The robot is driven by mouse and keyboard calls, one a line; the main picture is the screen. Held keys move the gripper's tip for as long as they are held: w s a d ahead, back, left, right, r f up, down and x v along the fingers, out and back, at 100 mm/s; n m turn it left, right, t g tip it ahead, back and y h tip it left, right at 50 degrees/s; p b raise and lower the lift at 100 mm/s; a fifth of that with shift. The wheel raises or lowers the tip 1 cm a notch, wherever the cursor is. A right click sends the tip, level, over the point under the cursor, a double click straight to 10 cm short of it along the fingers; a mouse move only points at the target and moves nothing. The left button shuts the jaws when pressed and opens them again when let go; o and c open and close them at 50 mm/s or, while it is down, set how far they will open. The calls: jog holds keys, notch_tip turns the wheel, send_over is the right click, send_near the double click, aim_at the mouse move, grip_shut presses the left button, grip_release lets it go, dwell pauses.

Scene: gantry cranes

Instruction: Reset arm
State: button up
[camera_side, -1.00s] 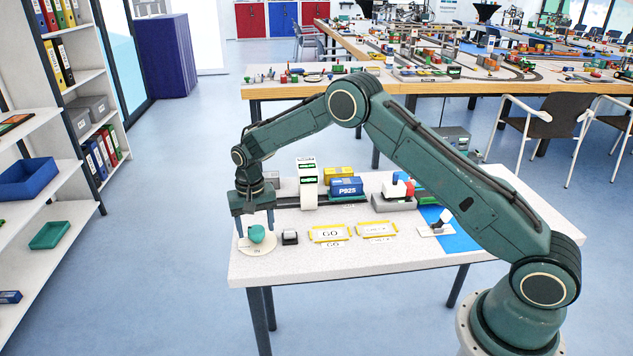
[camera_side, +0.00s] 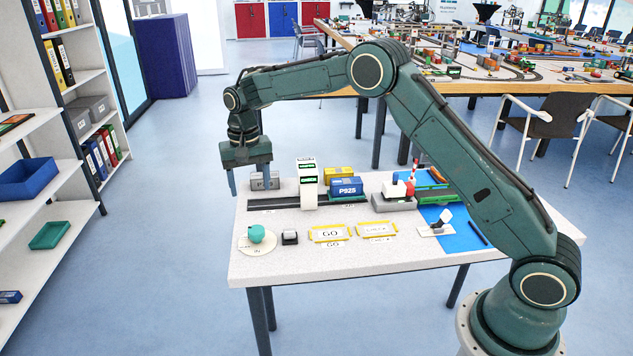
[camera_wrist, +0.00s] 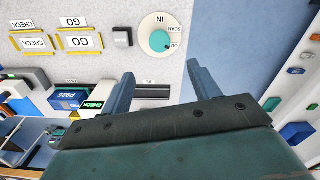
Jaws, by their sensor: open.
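My gripper (camera_side: 249,188) is open and empty, raised above the left end of the white table (camera_side: 300,265). Its two blue-grey fingers point down and stand well apart. In the wrist view my gripper (camera_wrist: 158,95) also shows with nothing between the fingers. A round cream dial plate with a green knob (camera_side: 257,233) sits at the table's front left corner, below and apart from my gripper. The dial plate's knob also shows in the wrist view (camera_wrist: 161,41), near the top, with lettering around it.
A small dark button block (camera_side: 290,238) and yellow-framed GO (camera_side: 330,233) and CHECK (camera_side: 376,229) plates lie along the front. A white gate post (camera_side: 307,183), a blue P925 container (camera_side: 346,187) and a grey model (camera_side: 394,203) stand behind. Shelves (camera_side: 50,215) are at the left.

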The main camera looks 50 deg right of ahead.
jog(key=shift+r, duration=0.5)
jog(key=s+d+r+n+t, duration=0.1)
jog(key=s+r+n+t, duration=0.2)
jog(key=s+r, duration=1.45)
jog(key=s+d+f+n+t, duration=0.1)
jog(key=s+f+n+t, duration=0.1)
jog(key=s, duration=2.1)
jog(key=shift+s+f+n+t, duration=0.2)
jog(key=shift+f+n+t, duration=0.1)
jog(key=shift+f+n, duration=0.25)
